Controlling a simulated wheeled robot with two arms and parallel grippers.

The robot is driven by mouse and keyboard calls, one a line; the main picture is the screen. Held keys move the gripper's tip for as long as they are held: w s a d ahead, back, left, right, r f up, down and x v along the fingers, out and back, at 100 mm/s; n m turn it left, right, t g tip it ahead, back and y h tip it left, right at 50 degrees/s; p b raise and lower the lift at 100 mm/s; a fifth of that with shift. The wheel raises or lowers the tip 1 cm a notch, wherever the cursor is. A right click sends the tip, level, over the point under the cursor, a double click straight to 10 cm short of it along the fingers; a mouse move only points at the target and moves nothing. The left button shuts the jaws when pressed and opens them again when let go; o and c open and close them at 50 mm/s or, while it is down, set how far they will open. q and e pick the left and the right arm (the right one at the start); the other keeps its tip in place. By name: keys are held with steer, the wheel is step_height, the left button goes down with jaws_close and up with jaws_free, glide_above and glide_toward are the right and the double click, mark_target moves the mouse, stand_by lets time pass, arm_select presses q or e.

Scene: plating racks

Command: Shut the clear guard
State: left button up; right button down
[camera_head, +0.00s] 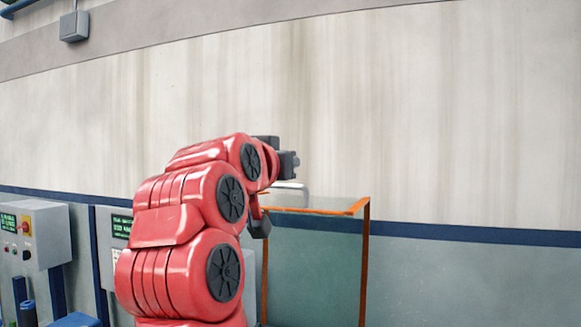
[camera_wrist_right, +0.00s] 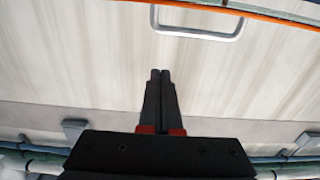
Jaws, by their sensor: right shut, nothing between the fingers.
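The clear guard (camera_head: 318,205) is a see-through box with orange edges, in front of the wall at centre right in the head view. Its top panel lies about level, with a light metal handle (camera_head: 290,190) at its far left part. The handle is also in the right wrist view (camera_wrist_right: 198,34), near an orange edge (camera_wrist_right: 262,11). My right gripper (camera_head: 290,163) is shut and empty just above the handle in the head view; its fingertips (camera_wrist_right: 160,72) are together and apart from the handle. My red arm hides the guard's left side. My left gripper does not show.
A grey control box (camera_head: 38,235) with a screen and buttons stands at the lower left. A second screen panel (camera_head: 121,227) is partly behind my arm. The pale wall (camera_head: 450,120) is bare above the guard.

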mark_target(299, 187)
steer(key=p+x, duration=0.2)
steer(key=x, duration=0.6)
step_height(299, 187, down, 2)
steer(key=shift+s+a+f+b, duration=0.1)
steer(key=shift+s+b, duration=0.1)
steer(key=shift+b, duration=0.85)
steer(key=shift+p+v, duration=0.35)
steer(key=shift+v, duration=0.5)
steer(key=shift+s+a+f, duration=0.15)
steer(key=shift+s+f, duration=0.1)
steer(key=shift+f, duration=0.3)
steer(key=shift+s, duration=0.1)
